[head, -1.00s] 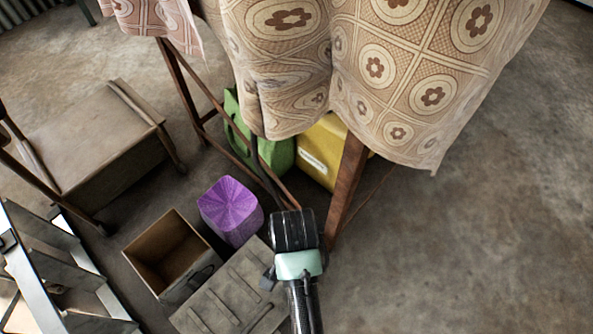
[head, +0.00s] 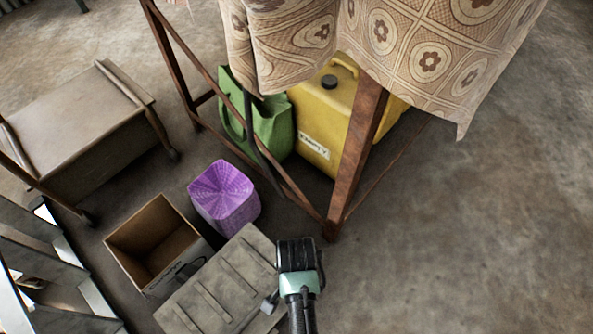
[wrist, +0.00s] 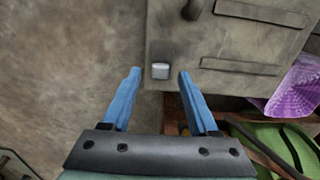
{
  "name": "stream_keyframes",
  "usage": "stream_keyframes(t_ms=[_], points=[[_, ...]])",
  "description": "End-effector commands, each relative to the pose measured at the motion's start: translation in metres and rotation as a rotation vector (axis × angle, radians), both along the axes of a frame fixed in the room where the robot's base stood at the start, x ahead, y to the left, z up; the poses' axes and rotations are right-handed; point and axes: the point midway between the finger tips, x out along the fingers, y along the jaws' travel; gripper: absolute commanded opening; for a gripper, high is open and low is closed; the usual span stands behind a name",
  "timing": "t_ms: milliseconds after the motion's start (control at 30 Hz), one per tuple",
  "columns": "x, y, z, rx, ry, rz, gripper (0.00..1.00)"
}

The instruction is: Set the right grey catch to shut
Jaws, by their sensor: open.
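A grey ridged case (head: 222,283) lies on the floor, and it fills the upper right of the wrist view (wrist: 225,45). A small light grey catch (wrist: 160,71) sits on the case near its corner in the wrist view. I cannot tell whether the catch is set open or shut. My gripper (head: 296,245) is over the case's right edge in the head view, where the catch cannot be made out. In the wrist view its blue fingers (wrist: 158,75) are spread and empty, with the catch between their tips in the picture. I cannot judge the distance.
A purple basket (head: 224,195) and an open cardboard box (head: 152,240) stand beside the case. A wooden table leg (head: 357,150), yellow can (head: 322,125) and green bag (head: 270,128) are beyond. The floor at right is clear.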

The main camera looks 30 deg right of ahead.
Motion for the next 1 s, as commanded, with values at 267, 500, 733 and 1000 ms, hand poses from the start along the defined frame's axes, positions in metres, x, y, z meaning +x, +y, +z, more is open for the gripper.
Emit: stream_keyframes(t_ms=[267,500,733,1000], points=[[0.0004,-0.0003,-0.0155,-0.002,-0.002,0.001,0.6],[0.0004,-0.0003,-0.015,-0.001,-0.001,0.001,0.56],[0.0003,-0.0003,-0.0149,-0.001,-0.001,0.001,0.15],[0.0002,-0.0003,-0.0149,-0.001,0.0,0.001,0.0]])
